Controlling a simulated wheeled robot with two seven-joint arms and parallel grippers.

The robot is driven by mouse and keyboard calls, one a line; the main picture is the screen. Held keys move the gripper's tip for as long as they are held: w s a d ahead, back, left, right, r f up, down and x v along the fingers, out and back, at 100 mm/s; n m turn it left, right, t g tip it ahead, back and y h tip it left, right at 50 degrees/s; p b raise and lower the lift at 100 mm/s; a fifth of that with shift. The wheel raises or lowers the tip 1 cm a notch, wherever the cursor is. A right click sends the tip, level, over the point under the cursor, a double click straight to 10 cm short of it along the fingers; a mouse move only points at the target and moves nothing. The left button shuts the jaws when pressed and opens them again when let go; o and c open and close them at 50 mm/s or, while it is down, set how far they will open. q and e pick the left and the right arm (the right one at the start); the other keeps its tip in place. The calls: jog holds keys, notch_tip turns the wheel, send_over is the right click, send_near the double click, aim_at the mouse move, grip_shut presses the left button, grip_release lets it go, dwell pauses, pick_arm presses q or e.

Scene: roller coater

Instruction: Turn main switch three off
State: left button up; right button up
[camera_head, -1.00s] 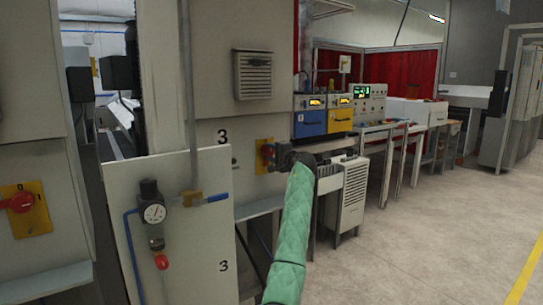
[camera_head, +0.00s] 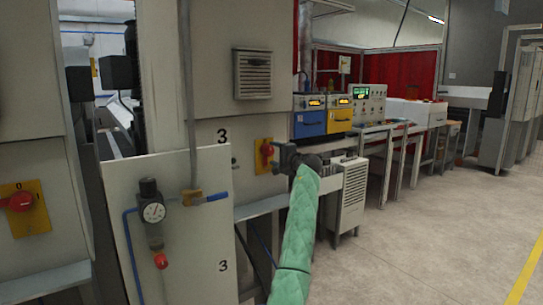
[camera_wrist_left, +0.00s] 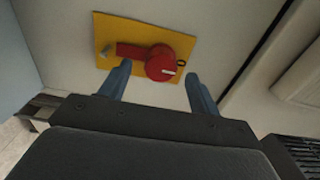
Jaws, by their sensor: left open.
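Main switch three is a red rotary handle (camera_head: 267,149) on a yellow plate (camera_head: 259,164), mounted on the grey cabinet panel below a black "3". In the left wrist view the red handle (camera_wrist_left: 160,62) shows a white mark on its round knob, and its grip bar points left across the yellow plate (camera_wrist_left: 112,27). My left gripper (camera_head: 277,155) is just right of the switch in the head view. In the left wrist view the open blue-grey fingers (camera_wrist_left: 158,88) stand apart below the handle, with nothing between them. My right gripper is not in view.
Another red switch (camera_head: 20,202) on a yellow plate is at far left. A panel with a pressure gauge (camera_head: 153,212) and blue-handled valve (camera_head: 207,199) stands in front, left of my arm. Blue (camera_head: 309,124) and yellow (camera_head: 340,119) instruments stand behind. The floor at right is clear.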

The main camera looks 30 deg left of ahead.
pick_arm(q)
jog(key=v, duration=0.5)
jog(key=shift+b, duration=0.35)
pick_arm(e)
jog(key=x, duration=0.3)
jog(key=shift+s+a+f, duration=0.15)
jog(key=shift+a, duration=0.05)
